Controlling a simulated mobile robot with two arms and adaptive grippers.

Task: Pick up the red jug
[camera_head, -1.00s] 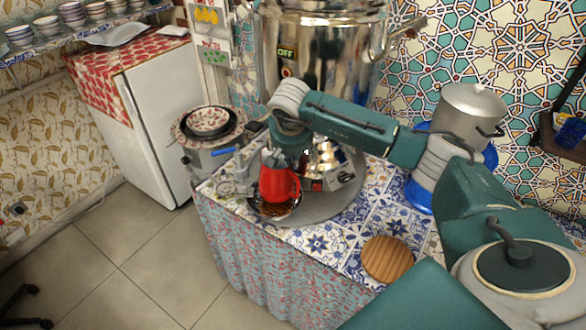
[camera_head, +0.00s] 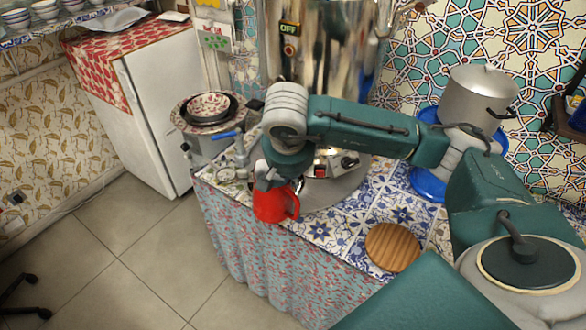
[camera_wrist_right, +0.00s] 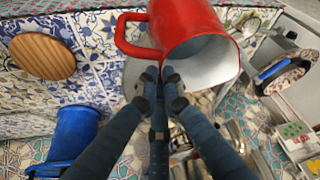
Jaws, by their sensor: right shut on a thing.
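The red jug (camera_head: 270,207) is at the front left edge of the tiled counter, below my right gripper (camera_head: 270,182). Its handle points right in the head view. In the wrist view the jug (camera_wrist_right: 184,22) fills the top middle, with its pale inside and open mouth showing. My right gripper (camera_wrist_right: 160,76) is shut on it, with the fingertips at the rim near the handle. The exact contact is partly hidden. In the head view the jug appears held above the counter edge. My left gripper is not in view.
The large metal samovar (camera_head: 325,45) stands behind my right arm. A round wooden board (camera_head: 392,247) lies on the counter, and a silver pot (camera_head: 474,97) is at the right. Stacked bowls (camera_head: 208,107) stand at the left. Open floor (camera_head: 120,255) lies before the counter.

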